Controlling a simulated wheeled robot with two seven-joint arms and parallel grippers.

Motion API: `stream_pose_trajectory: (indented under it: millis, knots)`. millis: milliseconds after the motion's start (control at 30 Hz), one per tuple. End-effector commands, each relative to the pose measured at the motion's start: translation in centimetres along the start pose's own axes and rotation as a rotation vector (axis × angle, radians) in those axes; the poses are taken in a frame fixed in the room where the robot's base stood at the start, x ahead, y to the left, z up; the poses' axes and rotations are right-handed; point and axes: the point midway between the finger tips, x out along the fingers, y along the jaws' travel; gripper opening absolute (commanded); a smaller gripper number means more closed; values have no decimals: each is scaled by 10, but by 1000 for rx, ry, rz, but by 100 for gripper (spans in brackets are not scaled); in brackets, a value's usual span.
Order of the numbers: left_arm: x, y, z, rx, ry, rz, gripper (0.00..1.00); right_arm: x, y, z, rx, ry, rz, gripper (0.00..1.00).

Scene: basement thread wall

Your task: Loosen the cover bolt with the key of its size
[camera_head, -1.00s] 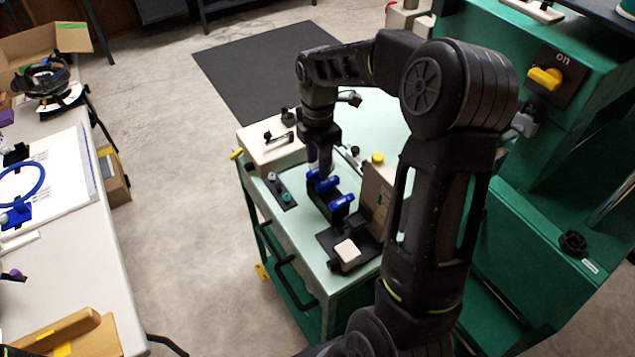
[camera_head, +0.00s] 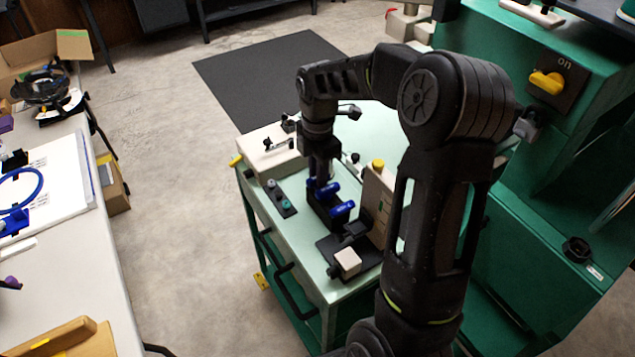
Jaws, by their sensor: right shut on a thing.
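Blue-handled keys stand in a black rack (camera_head: 322,212) on the pale green cart top. Two handles show clearly, a middle one (camera_head: 331,190) and a front one (camera_head: 342,208). A further bit of blue (camera_head: 311,183) shows at the fingers of my right gripper (camera_head: 319,178). This gripper points down at the rear of the rack and is shut on that blue-handled key, which is mostly hidden. The key sizes cannot be read. I cannot make out the cover bolt. My left gripper is not in view.
A beige block with a yellow button (camera_head: 377,164) stands right of the rack. A black fixture with a pale cube (camera_head: 347,262) is in front. A white box (camera_head: 268,150) sits at the back left. A green machine (camera_head: 540,230) stands to the right.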

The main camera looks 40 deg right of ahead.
Motion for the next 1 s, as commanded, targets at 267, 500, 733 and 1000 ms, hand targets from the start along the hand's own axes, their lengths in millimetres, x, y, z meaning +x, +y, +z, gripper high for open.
stream_pose_trajectory:
  millis: [267, 500, 733, 1000]
  knots:
    - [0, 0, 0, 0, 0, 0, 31, 0, 0, 0, 0, 0, 0, 0]
    - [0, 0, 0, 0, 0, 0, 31, -1, 0, 0, 0, 0, 1, 0]
    - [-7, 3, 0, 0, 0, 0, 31, -9, 0, 0, 0, 0, 1, 0]
    - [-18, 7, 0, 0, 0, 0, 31, -24, 0, 0, 0, 0, 2, 0]
